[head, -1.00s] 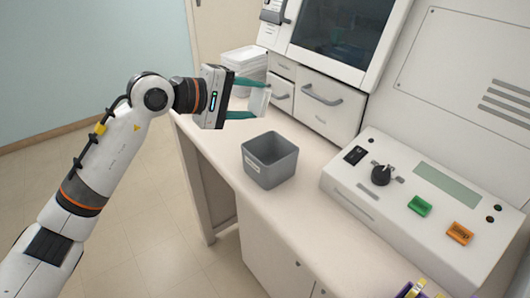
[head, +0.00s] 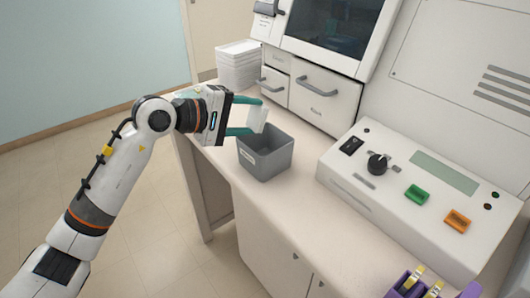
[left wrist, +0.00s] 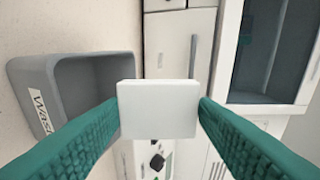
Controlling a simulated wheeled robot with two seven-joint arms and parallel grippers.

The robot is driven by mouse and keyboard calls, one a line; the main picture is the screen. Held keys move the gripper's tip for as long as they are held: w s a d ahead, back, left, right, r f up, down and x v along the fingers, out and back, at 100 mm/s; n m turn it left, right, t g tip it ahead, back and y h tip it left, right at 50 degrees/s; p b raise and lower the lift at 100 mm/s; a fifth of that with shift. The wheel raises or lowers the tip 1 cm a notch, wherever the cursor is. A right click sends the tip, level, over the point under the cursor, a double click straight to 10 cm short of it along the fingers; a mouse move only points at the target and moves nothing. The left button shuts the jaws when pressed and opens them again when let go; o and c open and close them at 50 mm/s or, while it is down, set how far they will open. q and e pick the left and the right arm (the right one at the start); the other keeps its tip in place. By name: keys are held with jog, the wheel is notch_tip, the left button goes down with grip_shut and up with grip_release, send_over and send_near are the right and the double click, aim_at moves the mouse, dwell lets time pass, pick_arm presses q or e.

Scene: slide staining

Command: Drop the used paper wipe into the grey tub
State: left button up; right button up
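The used paper wipe (head: 258,119) is a small white folded pad, held upright between the green fingers of my left gripper (head: 250,116). In the left wrist view the wipe (left wrist: 158,108) sits between both fingertips, which touch its sides. The grey tub (head: 266,164) stands on the counter, open at the top, with a label on its side. In the head view the wipe and fingers overlap the tub's back left rim. In the left wrist view the tub (left wrist: 28,84) is left of the wipe. My right gripper is in neither view.
A white machine with a dark knob and coloured buttons (head: 416,194) stands right of the tub. A purple rack (head: 408,284) is at the front.

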pick_arm(q)
jog(key=o, duration=0.4)
jog(key=shift+o, duration=0.2)
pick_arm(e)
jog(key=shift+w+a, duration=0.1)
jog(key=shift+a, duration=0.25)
pick_arm(q)
jog(key=b+v, duration=0.2)
jog(key=v, duration=1)
jog(key=shift+b, duration=0.3)
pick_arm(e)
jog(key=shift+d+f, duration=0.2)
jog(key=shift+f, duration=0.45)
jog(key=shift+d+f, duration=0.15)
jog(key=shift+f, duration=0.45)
pick_arm(q)
jog(key=shift+f, duration=0.1)
